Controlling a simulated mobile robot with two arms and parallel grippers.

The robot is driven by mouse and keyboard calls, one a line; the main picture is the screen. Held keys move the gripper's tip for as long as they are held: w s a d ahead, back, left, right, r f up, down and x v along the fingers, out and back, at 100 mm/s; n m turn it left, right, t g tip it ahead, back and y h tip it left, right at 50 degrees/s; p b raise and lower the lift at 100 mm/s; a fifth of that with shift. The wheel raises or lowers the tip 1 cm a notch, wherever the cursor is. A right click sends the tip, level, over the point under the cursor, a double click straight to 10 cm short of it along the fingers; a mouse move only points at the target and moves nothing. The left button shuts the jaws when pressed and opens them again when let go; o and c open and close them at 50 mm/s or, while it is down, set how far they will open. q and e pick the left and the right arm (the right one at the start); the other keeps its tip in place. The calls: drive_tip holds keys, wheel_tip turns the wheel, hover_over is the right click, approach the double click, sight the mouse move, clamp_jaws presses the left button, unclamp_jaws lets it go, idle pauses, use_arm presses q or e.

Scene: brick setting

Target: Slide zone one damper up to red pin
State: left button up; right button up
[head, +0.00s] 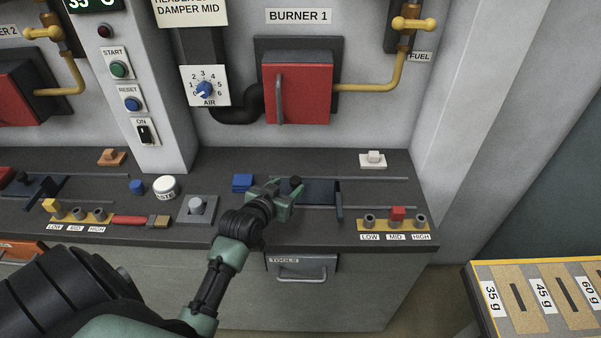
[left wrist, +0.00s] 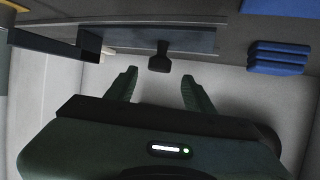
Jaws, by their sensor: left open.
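The zone one damper (head: 321,191) is a dark blue sliding plate on a rail, with a dark pointer arm (head: 339,205) at its right end and a black knob (head: 295,182) at its left. My left gripper (head: 286,197) is open at the knob. In the left wrist view the knob (left wrist: 159,58) stands just beyond and between the open fingertips (left wrist: 159,75), with no clear contact. The red pin (head: 397,212) stands in the MID hole of the pin strip (head: 383,226), right of the pointer arm. My right gripper is not in view.
A blue stack (head: 242,182) lies left of my gripper and shows in the wrist view (left wrist: 278,57). A white slider knob (head: 373,158) is behind. The rail between pointer and pin looks clear.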

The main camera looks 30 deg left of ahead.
sight(294, 181)
use_arm(q)
drive_tip(key=x, duration=0.2)
drive_tip(key=shift+w, duration=0.45)
drive_tip(key=x, duration=0.2)
drive_tip(key=shift+w+f+p, duration=0.25)
drive_tip(key=shift+p, duration=0.05)
drive_tip(key=shift+w+a+f, duration=0.1)
drive_tip(key=shift+w+f, duration=0.05)
drive_tip(key=shift+w, duration=0.15)
clamp_jaws()
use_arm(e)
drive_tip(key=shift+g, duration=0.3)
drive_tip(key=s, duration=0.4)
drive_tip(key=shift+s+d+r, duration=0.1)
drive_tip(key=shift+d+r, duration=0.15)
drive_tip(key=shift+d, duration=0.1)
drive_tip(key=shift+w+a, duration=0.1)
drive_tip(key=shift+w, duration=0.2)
